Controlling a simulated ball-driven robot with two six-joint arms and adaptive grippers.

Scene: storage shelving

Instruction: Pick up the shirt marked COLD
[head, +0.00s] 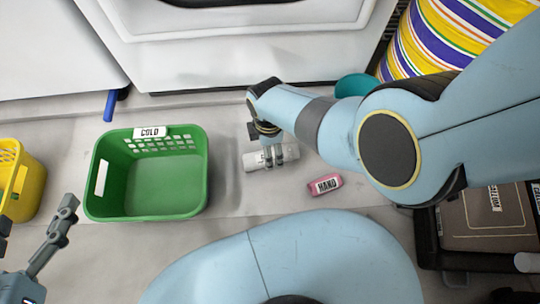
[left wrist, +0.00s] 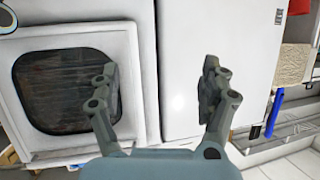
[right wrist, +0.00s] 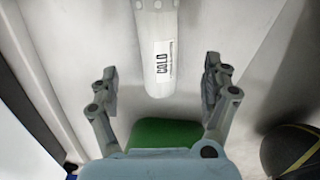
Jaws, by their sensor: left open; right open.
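The white rolled shirt (head: 252,161) lies on the floor just right of the green basket in the head view. In the right wrist view, the shirt (right wrist: 163,50) shows a COLD label and its near end reaches between my fingers. My right gripper (head: 271,154) is over the shirt, open, with a finger on each side of it and a visible gap in the right wrist view (right wrist: 161,78). My left gripper (head: 35,222) is at the lower left of the head view, open and empty in the left wrist view (left wrist: 160,78), facing a white machine.
A green basket (head: 150,210) labelled COLD stands left of the shirt. A pink roll (head: 325,185) marked HAND lies to its right. A yellow basket (head: 30,190) is at the left edge. White machines (head: 240,60) line the back, with a striped basket (head: 425,45) at the back right.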

